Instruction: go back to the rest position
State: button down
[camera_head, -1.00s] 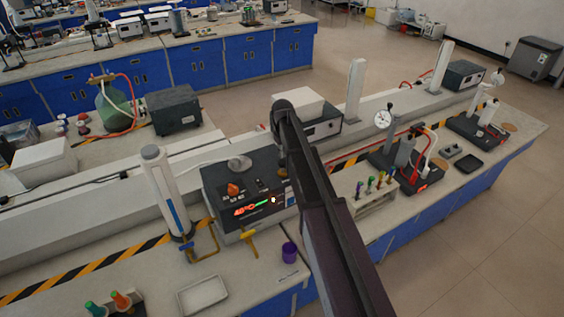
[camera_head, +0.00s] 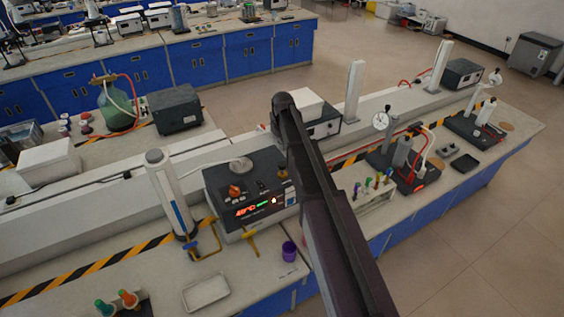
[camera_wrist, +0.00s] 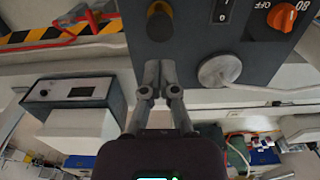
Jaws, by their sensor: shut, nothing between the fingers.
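My gripper (camera_wrist: 159,72) shows in the wrist view with its two grey fingers together and nothing between them. Behind the fingertips is the dark face of the heating unit (camera_wrist: 205,55), with its orange dial (camera_wrist: 282,16) and a pale round disc (camera_wrist: 220,70). I cannot tell how far the fingertips are from the unit. In the head view my dark arm reaches over the bench beside the heating unit (camera_head: 222,188) with the lit red display. The arm hides the gripper there.
A white column (camera_head: 168,195) stands left of the unit. A purple cup (camera_head: 289,251) and a white tray (camera_head: 206,292) are in front. A rack of coloured tubes (camera_head: 362,197) and a clamp stand (camera_head: 398,160) are right of the arm. The floor at right is clear.

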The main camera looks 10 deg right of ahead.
jog(key=s+f+m+b, duration=0.1)
jog(key=s+f+b, duration=0.5)
jog(key=s, duration=0.3)
jog(key=s+f+m+b, duration=0.1)
jog(key=s+f+b, duration=0.4)
jog(key=s, duration=0.5)
jog(key=s+f+m+b, duration=0.1)
jog(key=s+f+b, duration=0.5)
jog(key=s, duration=0.4)
jog(key=shift+f+m+b, duration=0.3)
jog(key=shift+a, duration=0.1)
dwell(0.4)
